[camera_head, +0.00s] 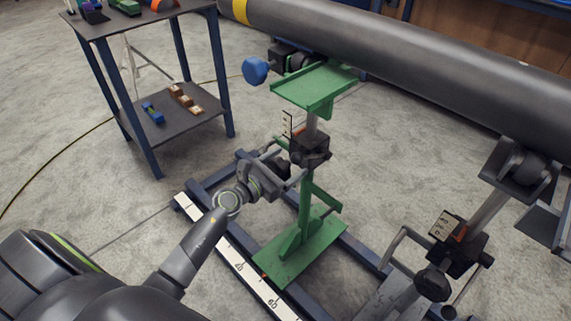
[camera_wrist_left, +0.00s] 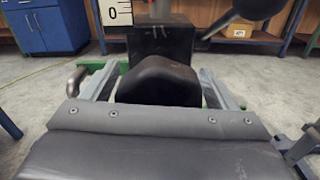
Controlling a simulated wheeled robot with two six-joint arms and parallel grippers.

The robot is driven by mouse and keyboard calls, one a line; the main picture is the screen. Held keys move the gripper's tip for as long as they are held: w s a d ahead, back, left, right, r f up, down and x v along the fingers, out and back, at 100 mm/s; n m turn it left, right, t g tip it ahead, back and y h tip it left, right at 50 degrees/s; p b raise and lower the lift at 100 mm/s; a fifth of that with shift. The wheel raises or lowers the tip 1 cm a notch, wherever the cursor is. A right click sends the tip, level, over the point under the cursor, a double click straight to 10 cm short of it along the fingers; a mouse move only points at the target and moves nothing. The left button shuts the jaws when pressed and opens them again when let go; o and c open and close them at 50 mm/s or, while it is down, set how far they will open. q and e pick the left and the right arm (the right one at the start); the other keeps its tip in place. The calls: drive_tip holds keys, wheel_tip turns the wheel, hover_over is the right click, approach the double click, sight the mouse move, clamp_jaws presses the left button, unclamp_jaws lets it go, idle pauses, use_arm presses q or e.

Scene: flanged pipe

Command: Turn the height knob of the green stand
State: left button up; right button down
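The green stand (camera_head: 305,205) stands upright on a rail frame, with a green plate at its top and a black clamp block (camera_head: 311,147) partway up its post. In the left wrist view the block (camera_wrist_left: 160,45) is straight ahead, with a rounded black height knob (camera_wrist_left: 158,82) in front of it. My left gripper (camera_head: 282,163) is at the block in the head view. Its two fingers (camera_wrist_left: 159,88) lie on either side of the knob, very near it. I cannot tell whether they press on it. My right gripper is not in view.
A large grey pipe (camera_head: 420,60) runs across above the stand. A second stand with a black clamp (camera_head: 455,248) is at the right. A blue knob (camera_head: 255,70) sticks out near the top plate. A two-shelf table (camera_head: 160,105) stands at the left. A scale strip (camera_head: 240,265) lies in front.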

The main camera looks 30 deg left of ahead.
use_arm(q)
drive_tip(key=c, duration=0.8)
drive_tip(key=shift+c, duration=0.2)
drive_tip(key=shift+n, duration=0.4)
